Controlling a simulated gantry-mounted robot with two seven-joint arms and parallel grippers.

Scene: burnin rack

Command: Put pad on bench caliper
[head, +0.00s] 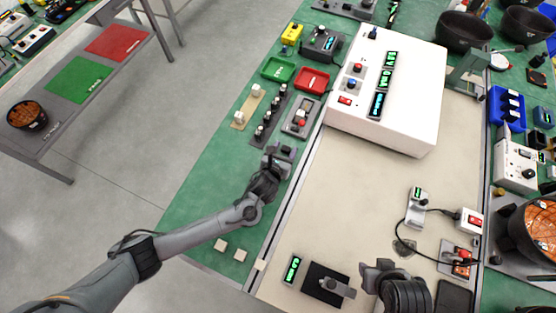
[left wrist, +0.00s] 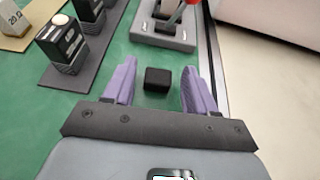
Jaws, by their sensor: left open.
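My left gripper (head: 276,158) is over the green mat, left of the white instrument box. In the left wrist view its two purple fingers (left wrist: 157,66) are apart. A small black block (left wrist: 157,79) lies on the mat between them, with green showing on both sides. Two small beige squares (head: 221,245) (head: 240,255) lie at the mat's near edge; I cannot tell which piece is the pad. A black plate with a grey metal fixture (head: 328,284), possibly the bench caliper, stands at the near edge beside a green-lit display (head: 292,268). My right gripper (head: 379,269) is right of it, its fingers unclear.
The white instrument box (head: 388,85) stands at the back. A row of dark blocks on a strip (left wrist: 78,39) and a grey switch box (left wrist: 164,25) are close beyond the left gripper. A cabled meter (head: 417,200) stands at the right. The beige middle surface (head: 350,190) is mostly clear.

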